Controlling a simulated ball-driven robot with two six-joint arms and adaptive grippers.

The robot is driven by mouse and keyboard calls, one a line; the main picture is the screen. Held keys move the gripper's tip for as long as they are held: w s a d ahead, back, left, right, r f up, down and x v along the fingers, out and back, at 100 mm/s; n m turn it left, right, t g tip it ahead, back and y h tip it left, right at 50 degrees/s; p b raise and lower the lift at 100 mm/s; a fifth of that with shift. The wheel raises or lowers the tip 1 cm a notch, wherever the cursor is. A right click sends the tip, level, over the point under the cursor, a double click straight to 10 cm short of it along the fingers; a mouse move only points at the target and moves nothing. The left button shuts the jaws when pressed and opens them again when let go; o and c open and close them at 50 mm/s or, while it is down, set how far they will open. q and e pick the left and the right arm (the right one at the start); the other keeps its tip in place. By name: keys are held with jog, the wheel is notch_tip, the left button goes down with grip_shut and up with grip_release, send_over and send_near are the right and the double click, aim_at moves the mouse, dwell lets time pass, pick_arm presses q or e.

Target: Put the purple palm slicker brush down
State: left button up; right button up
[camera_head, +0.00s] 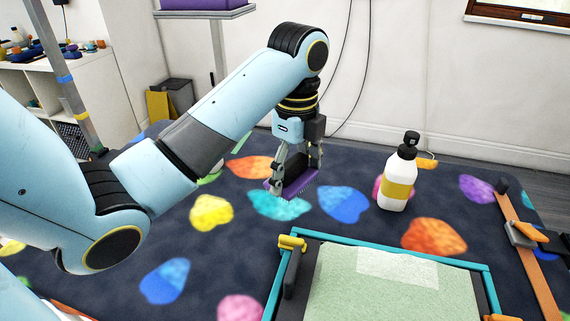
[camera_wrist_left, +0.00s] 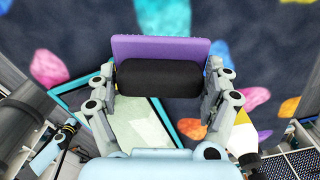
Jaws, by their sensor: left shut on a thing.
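The purple palm slicker brush (camera_head: 292,184) hangs from my left gripper (camera_head: 296,160) in the head view. In the left wrist view the brush shows as a purple pad (camera_wrist_left: 160,48) with a black grip, and my left gripper (camera_wrist_left: 162,82) has a finger on each side of that grip. The brush looks held above the dark patterned mat (camera_head: 255,240); how high it is, I cannot tell. My right gripper is in neither view.
A white bottle (camera_head: 398,178) with a black cap stands upright right of the brush. A teal-framed tray (camera_head: 384,243) with a pale green pad lies in front. A wooden bar (camera_head: 527,258) with a clamp is at the right. The mat left of the tray is clear.

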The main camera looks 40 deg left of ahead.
aim_at(286, 167)
pick_arm(q)
jog(key=a+f+b, duration=0.1)
jog(key=w+a+f+b, duration=0.1)
jog(key=a, duration=0.1)
jog(key=w+a+f, duration=0.1)
jog(key=shift+w+a+f+b, duration=0.15)
jog(key=shift+w+a+b, duration=0.05)
jog(key=shift+b, duration=0.2)
jog(key=shift+w+a+f, duration=0.2)
jog(key=shift+w+a, duration=0.05)
jog(key=shift+a, duration=0.2)
notch_tip(286, 167, down, 4)
jog(key=shift+f+b, duration=0.1)
jog(key=shift+b, duration=0.4)
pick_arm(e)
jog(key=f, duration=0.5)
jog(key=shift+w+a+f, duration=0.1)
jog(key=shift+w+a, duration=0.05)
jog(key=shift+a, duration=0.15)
pick_arm(q)
jog(key=o, duration=1)
jog(key=shift+c, duration=0.2)
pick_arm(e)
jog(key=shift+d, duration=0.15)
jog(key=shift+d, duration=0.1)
